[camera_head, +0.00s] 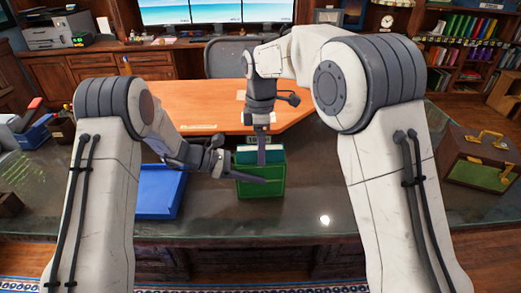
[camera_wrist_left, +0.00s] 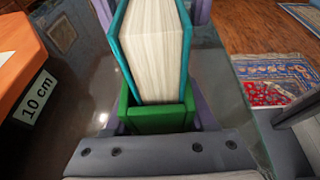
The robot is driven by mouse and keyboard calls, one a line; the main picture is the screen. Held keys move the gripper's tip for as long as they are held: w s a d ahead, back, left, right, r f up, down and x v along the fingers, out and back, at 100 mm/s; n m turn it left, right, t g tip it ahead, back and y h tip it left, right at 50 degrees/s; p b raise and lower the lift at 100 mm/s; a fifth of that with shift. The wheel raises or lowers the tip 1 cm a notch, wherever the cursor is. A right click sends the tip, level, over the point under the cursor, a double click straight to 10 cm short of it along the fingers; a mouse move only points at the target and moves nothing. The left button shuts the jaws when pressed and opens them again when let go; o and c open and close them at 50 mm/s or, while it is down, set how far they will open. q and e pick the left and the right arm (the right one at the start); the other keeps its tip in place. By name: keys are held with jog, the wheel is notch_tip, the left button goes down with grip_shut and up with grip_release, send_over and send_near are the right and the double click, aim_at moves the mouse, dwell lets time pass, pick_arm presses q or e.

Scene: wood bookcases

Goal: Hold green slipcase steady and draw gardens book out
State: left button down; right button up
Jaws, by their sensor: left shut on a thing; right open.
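The green slipcase (camera_head: 272,190) stands upright on the dark glossy desk top in the head view. Its green wall (camera_wrist_left: 160,122) also shows in the left wrist view. The gardens book (camera_head: 245,156), teal-covered with white pages, sits in the slipcase with its upper part above the rim. The book (camera_wrist_left: 152,45) fills the middle of the left wrist view. My left gripper (camera_head: 262,176) is shut on the slipcase from the left, one finger across its near face. My right gripper (camera_head: 261,150) is open and points down at the book's top. Its far finger is mostly hidden.
A blue tray (camera_head: 158,192) lies left of the slipcase. A brown and green briefcase (camera_head: 478,162) stands on the right. An orange wooden desk section (camera_head: 330,150) is behind. The dark desk top (camera_head: 340,195) right of the slipcase is clear.

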jog(key=shift+f, duration=0.35)
grip_shut()
dwell(1.2)
